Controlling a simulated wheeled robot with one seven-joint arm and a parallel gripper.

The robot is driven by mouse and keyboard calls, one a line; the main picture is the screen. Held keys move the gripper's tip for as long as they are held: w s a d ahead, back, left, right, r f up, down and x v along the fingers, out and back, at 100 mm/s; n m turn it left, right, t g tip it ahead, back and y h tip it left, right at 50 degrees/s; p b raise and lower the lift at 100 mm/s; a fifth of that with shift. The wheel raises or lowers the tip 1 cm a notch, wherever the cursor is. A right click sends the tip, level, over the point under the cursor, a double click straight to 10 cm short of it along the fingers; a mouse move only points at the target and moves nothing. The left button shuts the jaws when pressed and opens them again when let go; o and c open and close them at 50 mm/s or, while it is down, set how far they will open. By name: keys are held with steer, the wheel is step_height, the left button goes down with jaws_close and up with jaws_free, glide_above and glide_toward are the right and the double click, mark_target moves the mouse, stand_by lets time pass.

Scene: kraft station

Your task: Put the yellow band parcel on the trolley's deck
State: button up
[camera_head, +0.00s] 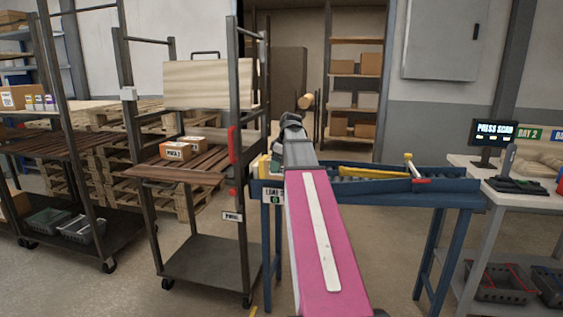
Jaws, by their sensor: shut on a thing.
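The trolley (238,130) stands left of centre, a dark metal frame on castors. It has a slatted brown wooden deck (150,174) and a bare grey lower shelf (208,270). Two small orange-brown parcels lie on the wooden deck, one behind the other; the front one (176,150) carries a white label. I cannot make out a yellow band on either. My pink arm reaches forward from the bottom centre and hides its own far end, so my gripper and anything in it are hidden. A small pale yellow shape (263,166) shows just left of the arm; I cannot tell what it is.
A blue roller conveyor (440,197) runs behind the arm, close to the trolley's right side, with a yellow bar (372,172) on it. A desk with a screen (493,133) stands at right. Another rack (62,145) and wooden pallets (120,190) are at left.

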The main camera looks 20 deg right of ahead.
steer(key=a+f+m+t+h, duration=0.1)
steer(key=a+f+m+h, duration=0.1)
steer(key=a+f+m, duration=0.8)
steer(key=a+f, duration=0.6)
steer(key=a, duration=0.1)
steer(key=shift+s+f+h, duration=0.15)
steer(key=shift+s+h, duration=0.1)
steer(key=shift+h, duration=0.05)
steer(key=shift+a, duration=0.1)
